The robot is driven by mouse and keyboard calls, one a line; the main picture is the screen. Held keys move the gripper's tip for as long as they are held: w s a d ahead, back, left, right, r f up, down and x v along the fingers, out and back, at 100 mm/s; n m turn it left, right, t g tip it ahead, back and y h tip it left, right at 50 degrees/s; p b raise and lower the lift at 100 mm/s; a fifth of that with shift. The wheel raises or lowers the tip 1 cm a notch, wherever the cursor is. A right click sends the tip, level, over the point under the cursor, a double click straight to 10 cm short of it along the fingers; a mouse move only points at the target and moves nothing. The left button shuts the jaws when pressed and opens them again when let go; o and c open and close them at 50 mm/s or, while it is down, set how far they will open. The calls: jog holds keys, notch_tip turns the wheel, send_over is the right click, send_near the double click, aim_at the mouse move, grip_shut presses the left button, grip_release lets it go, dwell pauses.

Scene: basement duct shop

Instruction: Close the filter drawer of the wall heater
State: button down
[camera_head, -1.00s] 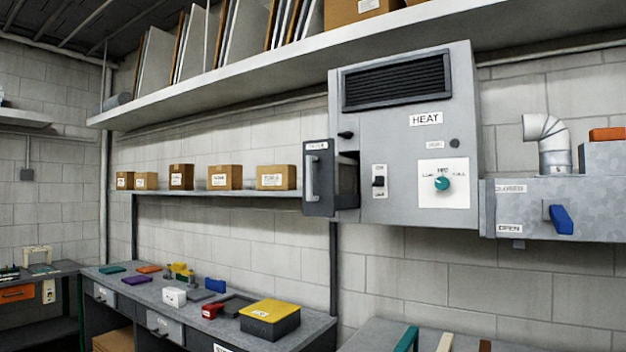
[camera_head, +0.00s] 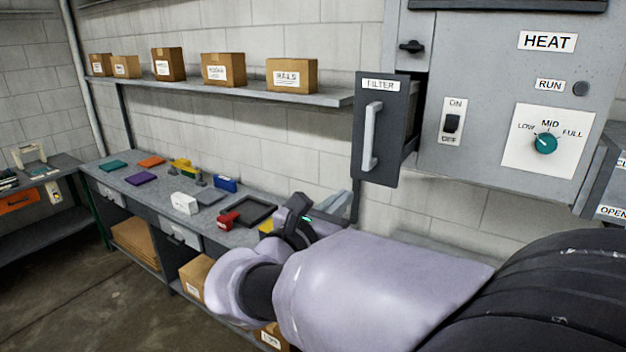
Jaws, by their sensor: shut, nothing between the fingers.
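The wall heater (camera_head: 478,60) is a grey metal cabinet at the upper right, marked HEAT. Its filter drawer (camera_head: 391,150) has a dark front labelled FILTER with a light upright handle (camera_head: 371,137). The drawer stands out from the heater, with a dark gap behind its front. My gripper (camera_head: 300,208) is low and to the left of the drawer, in front of the workbench. It is dark, small in view, shut and empty, and apart from the drawer. My arm partly hides its shape and covers part of the bench.
The heater carries an ON/OFF switch (camera_head: 452,122) and a teal dial (camera_head: 545,143). A wall shelf (camera_head: 225,91) with several cardboard boxes ends close to the drawer's left. The workbench (camera_head: 110,166) below holds small coloured items. Open floor (camera_head: 80,285) lies at the lower left.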

aim_at(365, 178)
jog(key=x, duration=0.8)
jog(key=shift+a, duration=0.1)
jog(key=shift+w, duration=0.1)
jog(key=x, duration=1.9)
jog(key=shift+w+d+r, duration=0.1)
jog(key=shift+w+d, duration=0.1)
jog(key=shift+r, duration=0.15)
